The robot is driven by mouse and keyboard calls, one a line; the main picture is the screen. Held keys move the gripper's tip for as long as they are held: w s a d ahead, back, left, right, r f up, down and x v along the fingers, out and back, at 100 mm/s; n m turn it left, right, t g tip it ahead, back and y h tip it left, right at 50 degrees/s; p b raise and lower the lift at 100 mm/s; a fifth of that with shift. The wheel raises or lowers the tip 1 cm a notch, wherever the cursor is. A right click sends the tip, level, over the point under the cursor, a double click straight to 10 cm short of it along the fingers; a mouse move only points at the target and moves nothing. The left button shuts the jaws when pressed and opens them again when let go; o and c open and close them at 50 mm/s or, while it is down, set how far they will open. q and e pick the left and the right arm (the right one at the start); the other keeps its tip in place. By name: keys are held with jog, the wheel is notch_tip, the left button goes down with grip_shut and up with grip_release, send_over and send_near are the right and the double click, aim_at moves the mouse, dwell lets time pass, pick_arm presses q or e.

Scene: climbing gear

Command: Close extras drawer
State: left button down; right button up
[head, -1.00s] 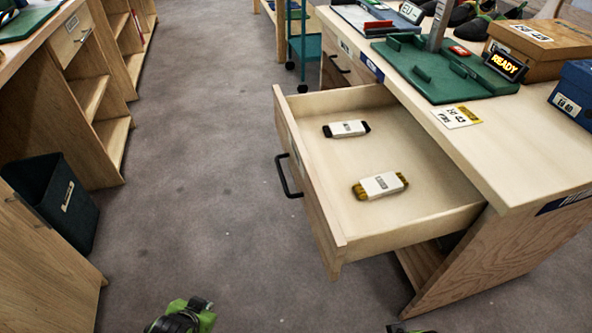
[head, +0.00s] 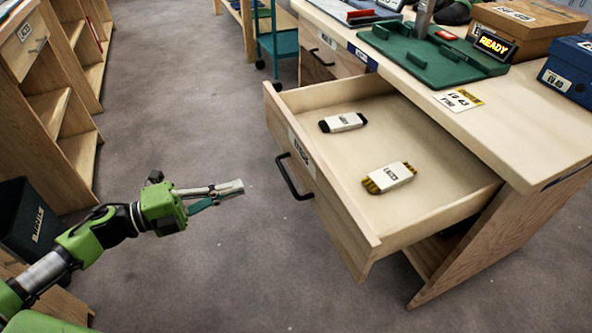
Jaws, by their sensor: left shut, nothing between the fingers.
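The extras drawer (head: 331,206) is pulled well out of the wooden counter (head: 516,150). Its front faces left and carries a small label and a black bar handle (head: 294,177). Inside lie two small banded packs, one with dark ends (head: 343,122) and one with yellow-brown ends (head: 389,177). My left gripper (head: 238,188) is shut and empty. It is left of the handle, apart from it, with its fingers pointing right toward the drawer front. My right gripper is out of view.
A green tray (head: 425,58), a READY display (head: 495,45), a brown box (head: 527,28) and a blue box (head: 571,66) stand on the counter. Shelving (head: 60,100) and a dark bin (head: 28,222) line the left. The floor between is clear.

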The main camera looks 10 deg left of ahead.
aim_at(305, 167)
pick_arm(q)
jog(key=x, duration=1.3)
jog(key=shift+w+d+b, duration=0.25)
jog(key=shift+d+b, duration=0.05)
jog(key=shift+b, duration=0.1)
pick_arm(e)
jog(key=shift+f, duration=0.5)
pick_arm(q)
jog(key=shift+d, duration=0.15)
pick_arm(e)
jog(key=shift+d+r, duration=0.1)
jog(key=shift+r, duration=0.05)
